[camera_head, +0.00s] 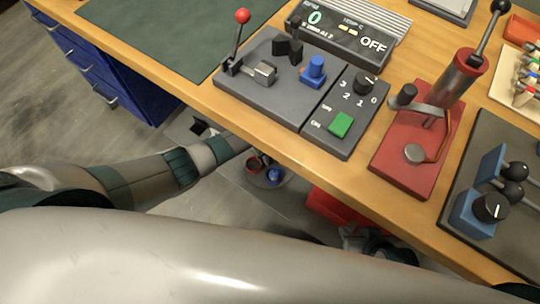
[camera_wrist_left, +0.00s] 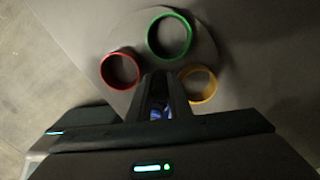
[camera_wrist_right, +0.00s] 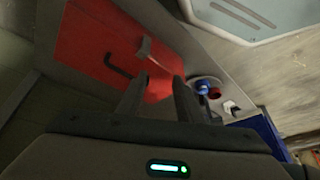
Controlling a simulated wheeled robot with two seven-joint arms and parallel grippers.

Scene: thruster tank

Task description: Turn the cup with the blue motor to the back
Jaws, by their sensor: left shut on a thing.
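A round grey disc (camera_wrist_left: 207,52) with coloured cups fills the upper middle of the left wrist view. A red cup (camera_wrist_left: 121,69), green cup (camera_wrist_left: 188,36) and yellow cup (camera_wrist_left: 212,84) ring my left gripper (camera_wrist_left: 158,76). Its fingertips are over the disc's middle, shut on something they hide. A blue part (camera_wrist_left: 157,112) shows between its fingers, mostly covered. In the head view a red cup (camera_head: 254,164) and a blue part (camera_head: 274,175) show below the table edge, blue nearer me. My right gripper (camera_wrist_right: 160,80) is open and empty, away from the disc.
The wooden table (camera_head: 225,105) overhangs the disc's far side. It carries a lever panel (camera_head: 262,103), a button box (camera_head: 350,98) and a red press (camera_head: 405,160). A red box (camera_wrist_right: 100,55) is near my right gripper. Blue drawers (camera_head: 95,70) stand at the left.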

